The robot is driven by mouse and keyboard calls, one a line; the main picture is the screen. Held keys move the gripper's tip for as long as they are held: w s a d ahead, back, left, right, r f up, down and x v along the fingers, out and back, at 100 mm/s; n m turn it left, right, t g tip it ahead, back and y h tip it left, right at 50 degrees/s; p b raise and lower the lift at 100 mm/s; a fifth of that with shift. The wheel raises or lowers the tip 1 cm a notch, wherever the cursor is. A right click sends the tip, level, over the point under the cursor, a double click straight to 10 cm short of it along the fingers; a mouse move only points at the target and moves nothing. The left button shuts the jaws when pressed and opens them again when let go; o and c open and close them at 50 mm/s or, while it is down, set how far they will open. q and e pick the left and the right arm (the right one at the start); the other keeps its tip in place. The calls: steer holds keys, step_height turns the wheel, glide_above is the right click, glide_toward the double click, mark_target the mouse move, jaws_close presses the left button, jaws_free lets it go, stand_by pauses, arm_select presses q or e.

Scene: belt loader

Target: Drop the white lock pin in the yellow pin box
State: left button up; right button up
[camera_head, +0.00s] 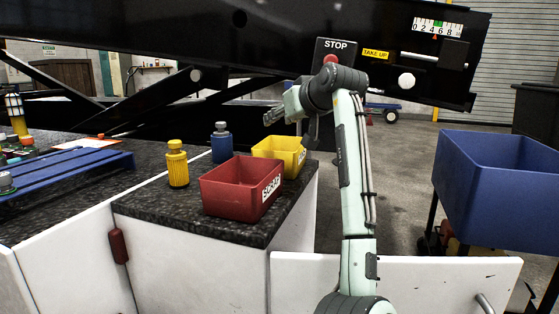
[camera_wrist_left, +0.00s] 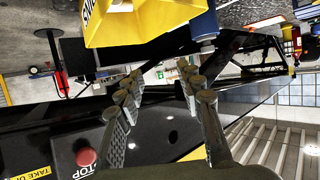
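The yellow pin box (camera_head: 279,154) stands on the dark counter behind the red scrap box; it also shows at the top of the left wrist view (camera_wrist_left: 160,22), upside down. A small whitish thing (camera_wrist_left: 120,6) shows at its opening there; I cannot tell if it is the white lock pin. I make out no lock pin for sure elsewhere. My left gripper (camera_head: 272,115) is above and just behind the yellow box, fingers pointing left. In the left wrist view (camera_wrist_left: 160,72) its fingers are apart with nothing between them. My right gripper is out of view.
A red scrap box (camera_head: 238,204), a yellow bottle (camera_head: 177,165) and a blue bottle (camera_head: 221,143) crowd the counter (camera_head: 150,204). The black loader beam (camera_head: 160,45) with a red stop button (camera_head: 331,60) runs behind. A blue bin (camera_head: 490,185) stands at right.

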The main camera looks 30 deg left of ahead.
arm_select(q)
steer(key=shift+d, duration=0.1)
steer(key=v, duration=1.2)
steer(key=shift+r, duration=0.1)
